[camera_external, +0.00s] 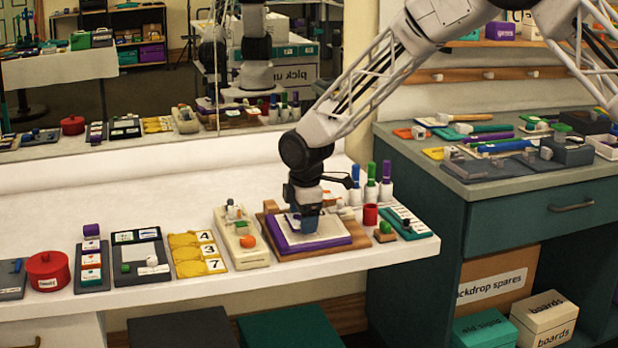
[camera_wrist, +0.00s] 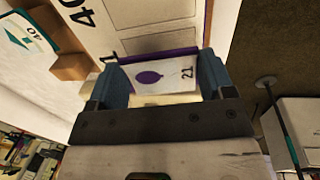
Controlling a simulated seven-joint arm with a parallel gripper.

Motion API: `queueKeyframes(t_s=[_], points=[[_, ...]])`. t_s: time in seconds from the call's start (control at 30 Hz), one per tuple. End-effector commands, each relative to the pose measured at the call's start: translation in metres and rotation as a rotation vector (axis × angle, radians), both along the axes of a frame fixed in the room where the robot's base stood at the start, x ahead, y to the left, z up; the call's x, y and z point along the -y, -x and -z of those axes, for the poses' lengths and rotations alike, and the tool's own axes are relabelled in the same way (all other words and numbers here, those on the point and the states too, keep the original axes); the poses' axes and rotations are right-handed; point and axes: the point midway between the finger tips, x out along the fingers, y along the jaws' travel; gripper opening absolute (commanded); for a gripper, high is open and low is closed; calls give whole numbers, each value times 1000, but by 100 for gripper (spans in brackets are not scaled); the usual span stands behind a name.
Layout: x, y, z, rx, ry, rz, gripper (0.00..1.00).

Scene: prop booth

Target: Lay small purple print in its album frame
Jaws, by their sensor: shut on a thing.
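The small purple print (camera_wrist: 160,76) is a white card with a purple edge, a purple oval and the number 21. It sits between the two blue fingers of my gripper (camera_wrist: 163,72) in the wrist view. In the external view my gripper (camera_external: 306,222) points down over a wooden board (camera_external: 348,242) bearing a white sheet with a purple border (camera_external: 322,245). The print is hard to make out there. Behind the print, the wrist view shows a pale surface (camera_wrist: 125,22) with large dark numbers, one reading 40. I cannot tell which frame on it matches the print.
An orange-topped cream box (camera_external: 241,240) stands just left of the board. White table (camera_external: 180,205) behind is clear.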

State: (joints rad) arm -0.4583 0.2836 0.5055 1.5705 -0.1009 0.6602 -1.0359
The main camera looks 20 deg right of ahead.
Motion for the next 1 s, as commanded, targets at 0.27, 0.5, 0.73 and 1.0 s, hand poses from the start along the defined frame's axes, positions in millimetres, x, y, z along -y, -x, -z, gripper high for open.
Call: queueKeyframes(t_s=[0.27,0.5,0.73,1.0], points=[[0,-2,15,0,0,0,53],[0,-3,21,0,0,0,53],[0,-3,22,0,0,0,53],[0,-3,22,0,0,0,81]])
